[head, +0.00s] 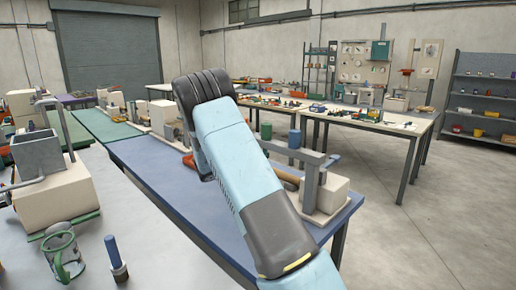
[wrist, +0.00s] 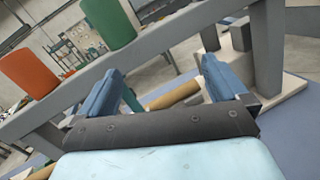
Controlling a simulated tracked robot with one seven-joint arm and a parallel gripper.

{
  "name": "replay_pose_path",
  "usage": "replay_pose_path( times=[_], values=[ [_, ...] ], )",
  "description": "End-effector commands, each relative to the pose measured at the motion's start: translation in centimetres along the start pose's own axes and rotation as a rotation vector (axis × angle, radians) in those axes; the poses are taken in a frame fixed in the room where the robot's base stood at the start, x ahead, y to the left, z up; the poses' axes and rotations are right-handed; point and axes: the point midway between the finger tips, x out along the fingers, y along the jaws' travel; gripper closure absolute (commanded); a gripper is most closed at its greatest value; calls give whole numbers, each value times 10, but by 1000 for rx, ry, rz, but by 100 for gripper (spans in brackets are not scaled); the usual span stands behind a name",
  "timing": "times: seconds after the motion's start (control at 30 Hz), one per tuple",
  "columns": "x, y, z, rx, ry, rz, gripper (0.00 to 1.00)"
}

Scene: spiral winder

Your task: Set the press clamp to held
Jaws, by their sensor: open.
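The winder (head: 325,196) stands at the near right of the blue table, a cream block with a grey upright (head: 311,182) and a tan roller (head: 286,178). A grey bar (wrist: 155,52) crosses the wrist view diagonally, with a green piece (wrist: 108,22) and an orange piece (wrist: 30,68) along it. A blue cylinder (head: 294,139) and a green one (head: 266,131) show in the head view. I cannot tell which part is the press clamp. My gripper (wrist: 162,66) is open, its blue fingers apart near the bar. The roller (wrist: 174,96) shows between them. My arm hides the gripper in the head view.
The blue table (head: 165,178) runs beneath my arm. Farther workbenches (head: 340,117) and shelves (head: 482,100) stand behind. The floor at the right is clear.

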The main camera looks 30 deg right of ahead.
Motion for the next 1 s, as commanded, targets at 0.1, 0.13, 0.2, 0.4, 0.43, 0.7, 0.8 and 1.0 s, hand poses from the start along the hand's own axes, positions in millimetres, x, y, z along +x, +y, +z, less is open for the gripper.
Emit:
replay_pose_path(
  times=[0.1,0.13,0.2,0.4,0.43,0.7,0.8,1.0],
  values=[
    [-10,24,-33,-83,-94,99,0],
    [-13,29,-40,-100,-116,123,0],
    [-20,40,-54,-135,-161,174,0],
    [-35,60,-83,-200,-249,271,0],
    [-36,61,-85,-205,-256,280,0],
    [-24,69,-87,-217,-274,297,0],
    [-10,74,-83,-217,-275,295,0],
    [24,85,-74,-215,-274,294,0]
  ],
)
